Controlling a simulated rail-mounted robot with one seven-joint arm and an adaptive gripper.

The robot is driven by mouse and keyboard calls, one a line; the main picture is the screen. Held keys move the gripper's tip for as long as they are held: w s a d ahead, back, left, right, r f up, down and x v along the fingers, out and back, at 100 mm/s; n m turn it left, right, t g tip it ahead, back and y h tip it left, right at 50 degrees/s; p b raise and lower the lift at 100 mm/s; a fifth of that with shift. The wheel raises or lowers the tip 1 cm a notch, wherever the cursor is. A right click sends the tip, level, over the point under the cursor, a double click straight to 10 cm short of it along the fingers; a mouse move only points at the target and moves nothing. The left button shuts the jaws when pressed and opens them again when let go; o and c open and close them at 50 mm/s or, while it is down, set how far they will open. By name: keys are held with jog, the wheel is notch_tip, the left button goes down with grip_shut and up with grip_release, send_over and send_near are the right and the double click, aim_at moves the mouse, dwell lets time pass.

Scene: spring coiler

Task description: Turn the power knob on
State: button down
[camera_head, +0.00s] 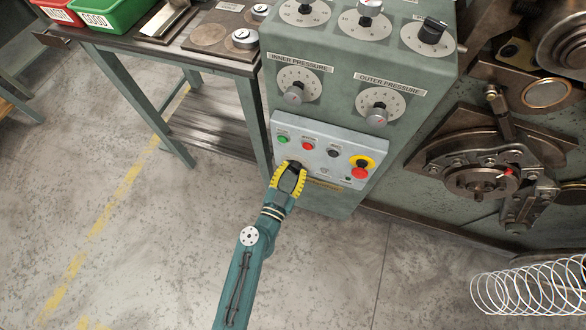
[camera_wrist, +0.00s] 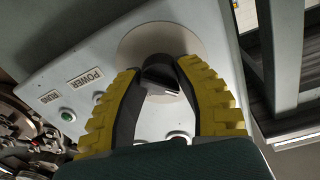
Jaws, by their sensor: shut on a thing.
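The power knob (camera_wrist: 162,78) is a black rotary knob with a light pointer mark, on a round beige plate (camera_wrist: 135,42) on the light grey control panel (camera_head: 340,160). A POWER label (camera_wrist: 86,78) is beside it in the wrist view. My gripper (camera_head: 294,166) has yellow ridged fingers and is at the panel's lower left. In the wrist view my gripper (camera_wrist: 160,72) is shut on the knob, with one finger on each side.
On the panel are a green button (camera_head: 283,139), a red button (camera_head: 308,146), a black button (camera_head: 334,152) and a red emergency stop (camera_head: 359,172) on yellow. Pressure dials (camera_head: 379,104) are above. A metal table (camera_head: 170,50) stands left; coiling machinery (camera_head: 485,170) is right.

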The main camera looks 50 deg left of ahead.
jog(key=shift+m, duration=0.3)
jog(key=m+p, duration=0.2)
jog(key=m, duration=0.1)
jog(key=shift+r, duration=0.15)
jog(key=m+p, duration=0.1)
jog(key=m, duration=0.4)
jog(key=shift+g, duration=0.3)
jog(key=m, duration=0.4)
jog(key=shift+m+y, duration=0.3)
jog(key=shift+m, duration=0.1)
jog(key=shift+w+m+g, duration=0.1)
jog(key=shift+m+g, duration=0.3)
jog(key=shift+m, duration=1.4)
jog(key=c, duration=0.6)
grip_release()
jog(key=shift+c, duration=0.2)
